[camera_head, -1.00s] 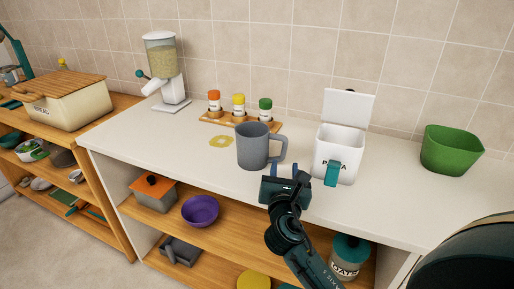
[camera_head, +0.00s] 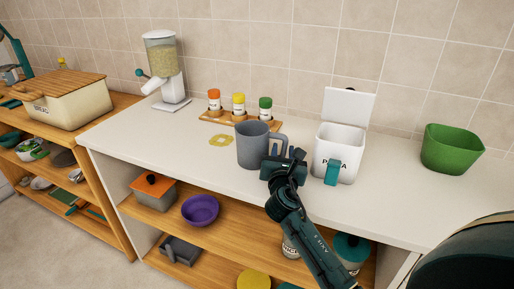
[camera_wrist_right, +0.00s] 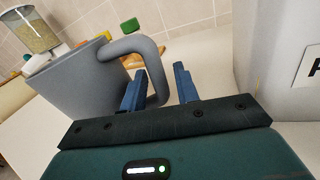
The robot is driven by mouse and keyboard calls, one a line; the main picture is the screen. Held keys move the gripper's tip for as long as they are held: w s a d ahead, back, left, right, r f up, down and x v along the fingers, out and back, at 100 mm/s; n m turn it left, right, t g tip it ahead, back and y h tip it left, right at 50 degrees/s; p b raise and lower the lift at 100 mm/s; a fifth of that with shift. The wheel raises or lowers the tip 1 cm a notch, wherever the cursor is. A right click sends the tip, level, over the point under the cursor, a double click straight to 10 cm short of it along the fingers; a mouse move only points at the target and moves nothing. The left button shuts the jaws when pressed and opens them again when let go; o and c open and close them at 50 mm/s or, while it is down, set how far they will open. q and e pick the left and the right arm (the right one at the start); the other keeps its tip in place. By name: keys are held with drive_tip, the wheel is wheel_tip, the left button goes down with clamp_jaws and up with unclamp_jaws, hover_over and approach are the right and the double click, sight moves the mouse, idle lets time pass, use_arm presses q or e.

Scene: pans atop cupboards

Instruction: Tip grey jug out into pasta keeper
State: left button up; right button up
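The grey jug (camera_head: 252,148) stands upright on the white counter, its handle (camera_head: 280,140) toward the right. My right gripper (camera_head: 286,158) is at the handle. In the right wrist view the jug (camera_wrist_right: 88,82) is at left, and the open fingers (camera_wrist_right: 160,78) stand on either side of the handle's outer bar (camera_wrist_right: 157,70), with a gap at the right finger. The jug's inside is hidden from view. The pasta keeper (camera_head: 343,144) is a white box right of the jug, its lid (camera_head: 348,105) raised and a teal piece on its front.
A spice rack (camera_head: 226,119) with three jars stands behind the jug, and a flat yellow item (camera_head: 221,140) lies left of it. A green bin (camera_head: 450,150) is at right, a grain dispenser (camera_head: 164,75) at back left. Shelves below hold bowls and tins.

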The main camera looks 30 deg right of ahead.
clamp_jaws()
idle(0.4)
